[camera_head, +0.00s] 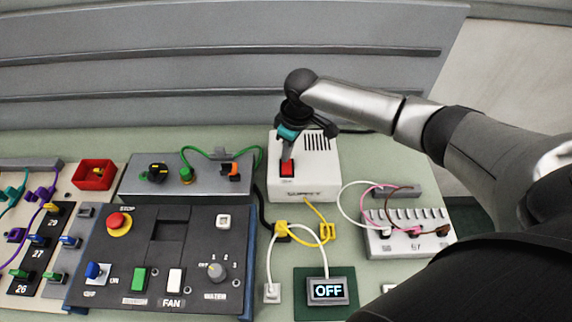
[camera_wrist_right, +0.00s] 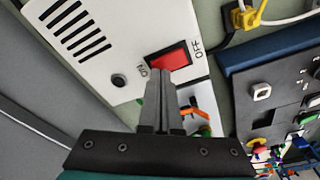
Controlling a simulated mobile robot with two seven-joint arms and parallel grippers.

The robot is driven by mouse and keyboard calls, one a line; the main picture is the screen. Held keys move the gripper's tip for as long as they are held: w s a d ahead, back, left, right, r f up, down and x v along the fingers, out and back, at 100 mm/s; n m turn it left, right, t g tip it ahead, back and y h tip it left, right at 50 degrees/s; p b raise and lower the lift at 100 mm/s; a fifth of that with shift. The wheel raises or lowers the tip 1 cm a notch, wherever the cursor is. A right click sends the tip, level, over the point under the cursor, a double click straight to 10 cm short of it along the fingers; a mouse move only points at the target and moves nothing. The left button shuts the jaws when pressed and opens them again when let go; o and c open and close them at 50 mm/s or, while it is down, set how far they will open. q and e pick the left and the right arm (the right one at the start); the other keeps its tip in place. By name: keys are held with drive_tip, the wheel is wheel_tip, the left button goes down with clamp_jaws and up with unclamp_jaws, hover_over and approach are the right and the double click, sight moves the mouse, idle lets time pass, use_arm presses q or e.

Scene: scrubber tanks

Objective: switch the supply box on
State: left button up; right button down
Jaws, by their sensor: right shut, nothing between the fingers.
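The supply box (camera_head: 315,178) is a white box with vent slots at the back middle of the bench. Its red rocker switch (camera_head: 287,168) sits on the top face. My right gripper (camera_head: 286,156) is shut and empty, pointing down at the switch's far edge. In the right wrist view the fingertips (camera_wrist_right: 159,72) overlap the near edge of the red switch (camera_wrist_right: 172,56), closer to the ON label than the OFF label; I cannot tell whether they touch it. A small display (camera_head: 327,291) reads OFF. My left gripper is not in view.
A dark control panel (camera_head: 190,255) with a red stop button (camera_head: 118,222) stands at the left front. A grey box (camera_head: 205,172) with a green cable stands left of the supply box. A white terminal block (camera_head: 410,240) with wires is at the right. Yellow connectors (camera_head: 327,232) lie in front.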

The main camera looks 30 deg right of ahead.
drive_tip(key=shift+f, duration=0.55)
wheel_tip(320, 180, up, 7)
drive_tip(key=p, duration=0.7)
drive_tip(key=shift+r+p, duration=0.1)
drive_tip(key=shift+p, duration=0.25)
idle(0.5)
